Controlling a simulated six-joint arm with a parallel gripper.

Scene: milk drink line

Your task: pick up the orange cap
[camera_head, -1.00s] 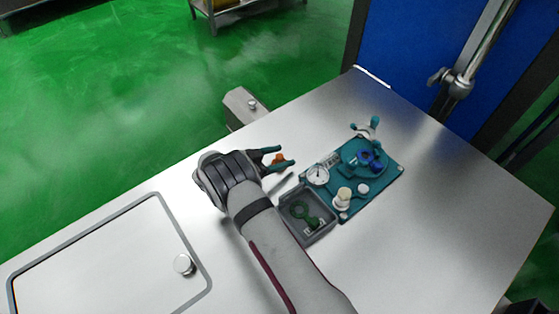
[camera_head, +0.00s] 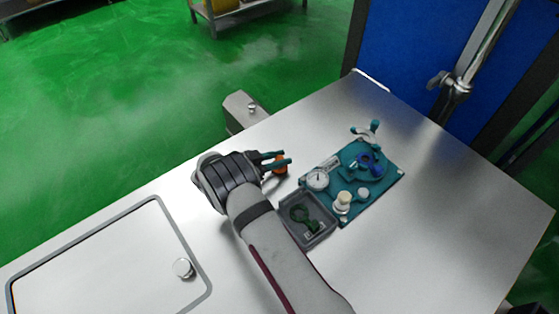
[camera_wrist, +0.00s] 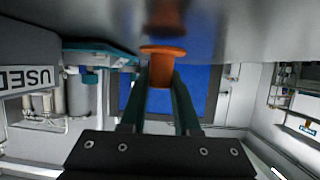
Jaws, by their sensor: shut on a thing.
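The orange cap (camera_head: 281,166) is at the fingers of my gripper (camera_head: 283,158), left of the teal board, over the steel table. In the wrist view the cap (camera_wrist: 162,67) sits between the two dark teal fingertips of my gripper (camera_wrist: 160,88), which are closed against its sides. Its wide rim faces the table surface, and an orange reflection shows there. I cannot tell whether the rim touches the table.
A grey tray (camera_head: 327,238) with a dark green ring part stands right of my wrist. The teal board (camera_head: 393,179) holds a white dial, a blue part and white knobs. The table (camera_head: 440,245) is clear to the right. Its far edge lies beyond my gripper.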

